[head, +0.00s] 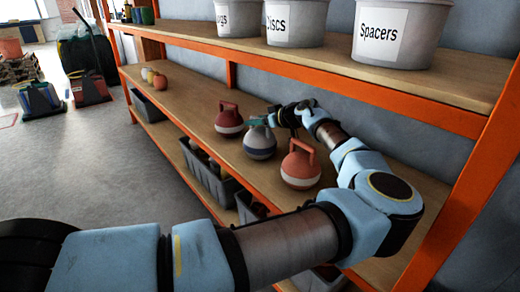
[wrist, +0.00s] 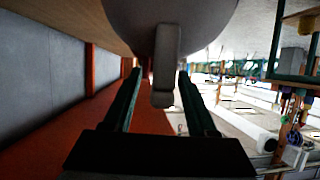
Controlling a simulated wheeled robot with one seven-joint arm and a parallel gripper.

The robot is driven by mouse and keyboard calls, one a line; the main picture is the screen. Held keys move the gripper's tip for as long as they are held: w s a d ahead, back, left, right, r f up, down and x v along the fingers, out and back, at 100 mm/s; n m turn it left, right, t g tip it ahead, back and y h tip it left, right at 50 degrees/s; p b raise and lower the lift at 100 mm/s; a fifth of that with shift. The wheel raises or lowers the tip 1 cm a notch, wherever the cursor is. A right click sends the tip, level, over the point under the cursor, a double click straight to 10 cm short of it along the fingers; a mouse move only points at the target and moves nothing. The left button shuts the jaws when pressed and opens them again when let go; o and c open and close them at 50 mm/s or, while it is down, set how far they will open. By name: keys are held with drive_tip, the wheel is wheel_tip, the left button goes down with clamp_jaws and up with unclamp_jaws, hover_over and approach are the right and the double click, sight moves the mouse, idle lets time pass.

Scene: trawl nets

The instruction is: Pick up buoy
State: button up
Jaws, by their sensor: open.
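A grey buoy with a white band (head: 259,145) stands on the middle shelf, between a dark red buoy (head: 229,120) on its left and an orange-pink buoy (head: 300,167) on its right. My gripper (head: 261,121) is at the top of the grey buoy and partly covers its handle. In the wrist view the grey buoy (wrist: 170,18) fills the top middle. Its handle lies between the open fingers of my gripper (wrist: 159,76), with gaps visible on both sides. Whether a finger touches it I cannot tell.
The wooden middle shelf (head: 190,98) has an orange frame. Above it a higher shelf (head: 300,52) carries white tubs, one the "Spacers" tub (head: 395,32). Grey crates (head: 208,172) sit below.

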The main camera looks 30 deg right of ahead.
drive_tip(key=shift+w+a+f+b, duration=0.15)
drive_tip(key=shift+w+f+b, duration=0.15)
drive_tip(key=shift+w+f, duration=0.2)
drive_tip(key=shift+w+r, duration=0.2)
clamp_jaws()
idle(0.9)
